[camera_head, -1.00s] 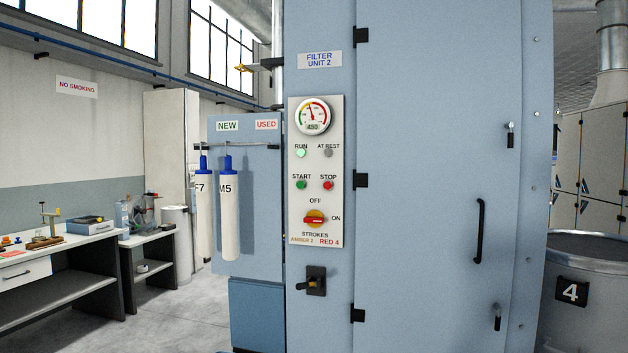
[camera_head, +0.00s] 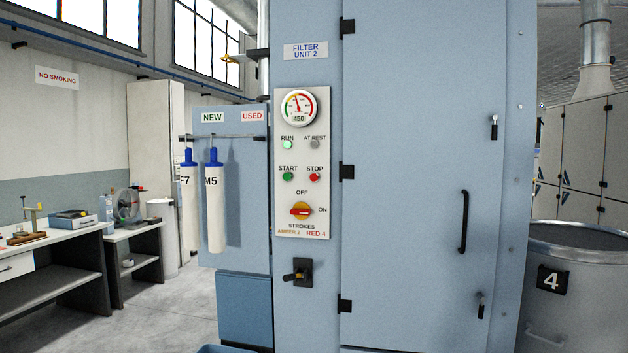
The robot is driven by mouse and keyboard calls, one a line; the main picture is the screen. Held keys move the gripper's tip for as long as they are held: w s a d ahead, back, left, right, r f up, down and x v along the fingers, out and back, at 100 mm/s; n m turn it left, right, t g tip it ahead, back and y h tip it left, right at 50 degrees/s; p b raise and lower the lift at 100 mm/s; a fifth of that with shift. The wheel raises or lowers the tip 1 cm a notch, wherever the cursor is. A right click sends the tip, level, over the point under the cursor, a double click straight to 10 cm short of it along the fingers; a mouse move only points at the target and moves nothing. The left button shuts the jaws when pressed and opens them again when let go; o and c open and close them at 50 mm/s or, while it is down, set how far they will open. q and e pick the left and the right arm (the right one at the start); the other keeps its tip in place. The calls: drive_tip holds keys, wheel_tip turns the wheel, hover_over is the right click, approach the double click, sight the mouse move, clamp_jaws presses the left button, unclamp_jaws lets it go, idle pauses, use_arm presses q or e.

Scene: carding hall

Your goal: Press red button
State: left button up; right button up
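The red button (camera_head: 315,177) sits under the STOP label on the pale control panel (camera_head: 319,228) of the blue Filter Unit 2 cabinet (camera_head: 420,80). The green button (camera_head: 288,176) is to its left under START. The green RUN lamp (camera_head: 288,144) looks lit and the AT REST lamp (camera_head: 315,144) is grey. Below is a red and yellow rotary switch (camera_head: 301,210) with OFF and ON marks. The gauge (camera_head: 299,108) above shows 450. Neither of my grippers is in view.
Two white filters (camera_head: 214,205) with blue tops hang from a rail left of the panel. A black latch (camera_head: 298,273) juts out below the panel. A drum marked 4 (camera_head: 580,295) stands at the right. Benches (camera_head: 60,275) line the left wall; floor between is clear.

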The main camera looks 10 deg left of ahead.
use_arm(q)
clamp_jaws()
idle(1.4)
